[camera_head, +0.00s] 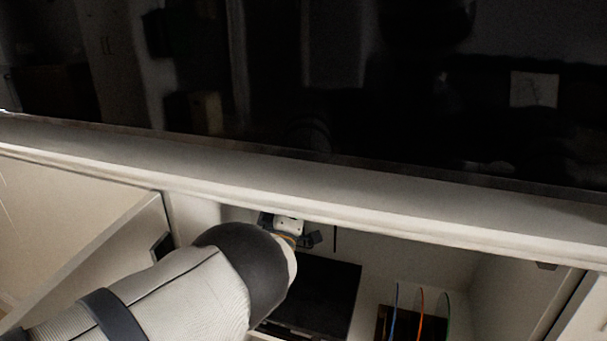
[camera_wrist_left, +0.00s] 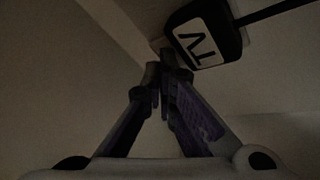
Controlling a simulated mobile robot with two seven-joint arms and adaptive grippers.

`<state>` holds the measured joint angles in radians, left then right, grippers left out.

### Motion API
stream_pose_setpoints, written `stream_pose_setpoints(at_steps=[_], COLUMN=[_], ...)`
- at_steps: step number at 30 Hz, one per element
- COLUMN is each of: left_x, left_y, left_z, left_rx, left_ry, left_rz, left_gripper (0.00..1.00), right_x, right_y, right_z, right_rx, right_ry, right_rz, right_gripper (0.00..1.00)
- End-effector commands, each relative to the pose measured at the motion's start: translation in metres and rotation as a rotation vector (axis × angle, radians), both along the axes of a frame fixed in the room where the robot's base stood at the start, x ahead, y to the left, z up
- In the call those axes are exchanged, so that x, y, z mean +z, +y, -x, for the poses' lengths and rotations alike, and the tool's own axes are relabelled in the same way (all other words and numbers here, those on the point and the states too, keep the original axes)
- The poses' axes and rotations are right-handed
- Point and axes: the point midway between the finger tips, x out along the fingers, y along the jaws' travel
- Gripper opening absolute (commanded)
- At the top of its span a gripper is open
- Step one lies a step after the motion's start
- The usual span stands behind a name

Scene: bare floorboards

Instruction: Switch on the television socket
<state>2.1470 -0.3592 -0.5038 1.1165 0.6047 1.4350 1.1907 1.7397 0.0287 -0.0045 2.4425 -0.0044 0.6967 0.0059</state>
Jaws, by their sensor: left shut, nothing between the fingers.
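The television socket (camera_wrist_left: 203,38) is a dark block with a white plate marked "TV", at the top of the left wrist view. A dark cable (camera_wrist_left: 268,12) runs from it to the upper right. My left gripper (camera_wrist_left: 163,82) is shut and empty. Its fingertips appear just below and left of the socket's left edge; I cannot tell whether they touch it. No switch state can be made out. My right gripper is not in view.
A large black television (camera_head: 330,85) stands on the white cabinet top (camera_head: 400,212). An open door (camera_head: 95,235) is at the left. Inside the compartment are a black box (camera_head: 325,290) and several thin coloured upright items (camera_head: 420,310).

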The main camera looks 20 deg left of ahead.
Motion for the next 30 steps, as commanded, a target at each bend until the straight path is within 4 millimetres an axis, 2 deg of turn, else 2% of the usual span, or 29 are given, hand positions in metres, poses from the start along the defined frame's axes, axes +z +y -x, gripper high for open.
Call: stream_pose_setpoints(at_steps=[30], left_x=[-0.0038], left_y=[0.0003], left_z=[-0.0073], left_rx=[0.001], left_ry=[0.009], left_rz=[0.0], left_gripper=[0.0], right_x=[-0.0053], right_y=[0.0], right_z=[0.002], right_rx=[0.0], right_ry=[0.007], right_rz=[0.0], right_gripper=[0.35])
